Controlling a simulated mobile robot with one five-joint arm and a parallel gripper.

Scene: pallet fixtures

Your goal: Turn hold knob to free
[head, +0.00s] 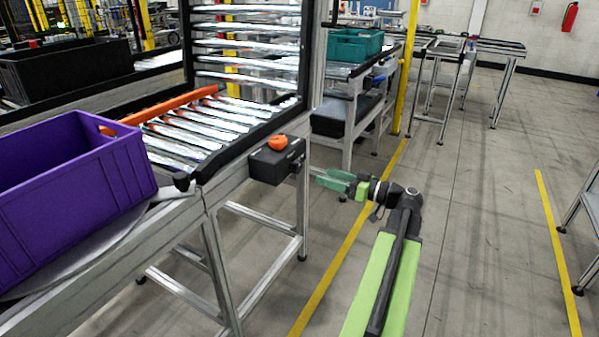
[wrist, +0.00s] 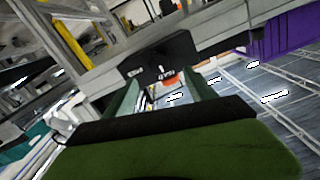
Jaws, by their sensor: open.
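The orange hold knob (head: 278,142) sits on top of a black box (head: 270,165) fixed to the conveyor frame's near corner. My gripper (head: 318,175), with green fingers, is to the right of the box and slightly lower in the head view, apart from the knob. In the wrist view my gripper (wrist: 167,92) has its fingers spread, with nothing between them in contact. The orange knob (wrist: 170,80) shows between the fingers, beyond the tips, below the black box (wrist: 158,58). White markings on the box are too small to read. The knob's pointing direction is unclear.
A purple crate (head: 75,185) stands at the left on the conveyor line. A roller section (head: 190,135) with an orange bar lies behind the box, under a raised roller gate (head: 245,50). A teal crate (head: 355,45) stands farther back.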

